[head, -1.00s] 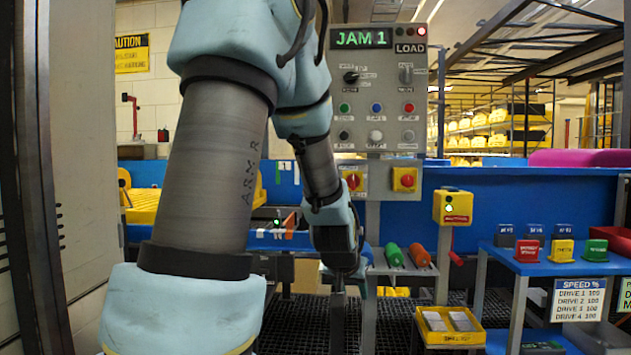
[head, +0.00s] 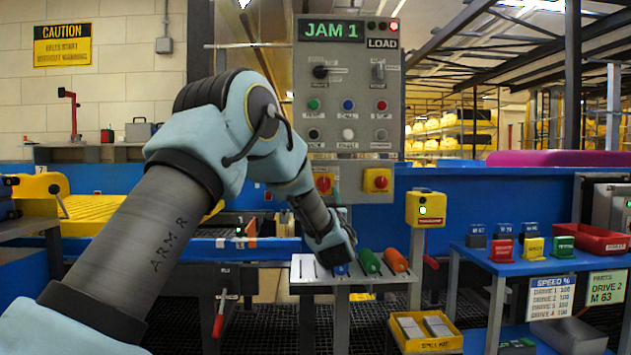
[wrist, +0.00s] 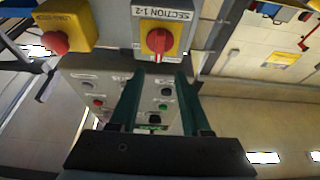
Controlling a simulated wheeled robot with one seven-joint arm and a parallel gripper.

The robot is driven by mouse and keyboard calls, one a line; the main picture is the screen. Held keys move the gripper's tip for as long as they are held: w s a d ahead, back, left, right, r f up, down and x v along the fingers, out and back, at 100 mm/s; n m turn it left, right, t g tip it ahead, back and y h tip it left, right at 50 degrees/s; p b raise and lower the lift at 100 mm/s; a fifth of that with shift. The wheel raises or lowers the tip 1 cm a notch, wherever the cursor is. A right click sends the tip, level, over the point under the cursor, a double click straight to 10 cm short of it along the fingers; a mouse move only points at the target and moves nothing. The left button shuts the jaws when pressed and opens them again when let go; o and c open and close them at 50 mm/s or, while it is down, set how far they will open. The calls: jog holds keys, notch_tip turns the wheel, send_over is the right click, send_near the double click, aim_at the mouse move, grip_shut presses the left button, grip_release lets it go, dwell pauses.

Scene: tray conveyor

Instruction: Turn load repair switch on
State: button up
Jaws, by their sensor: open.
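The grey LOAD panel (head: 348,90) stands upright behind my arm, with a green JAM 1 display. A black knob switch (head: 320,71) is at its upper left and a grey lever switch (head: 378,72) at its upper right. Their small labels are too blurred to read, so I cannot tell which is the repair switch. The panel also shows in the wrist view (wrist: 91,89). My gripper (wrist: 158,76) is open and empty in the wrist view, its fingers apart in front of the panel.
Below the panel are a red rotary switch (head: 324,183) on yellow and a red stop button (head: 376,181). The grey stand (head: 305,268) holds blue, green and orange cylinders.

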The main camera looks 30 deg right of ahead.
aim_at(324, 180)
jog(key=p+x, duration=0.1)
jog(key=x, duration=0.7)
jog(key=shift+d, duration=0.1)
jog(key=c, duration=0.7)
grip_shut()
jog(key=shift+f, duration=0.2)
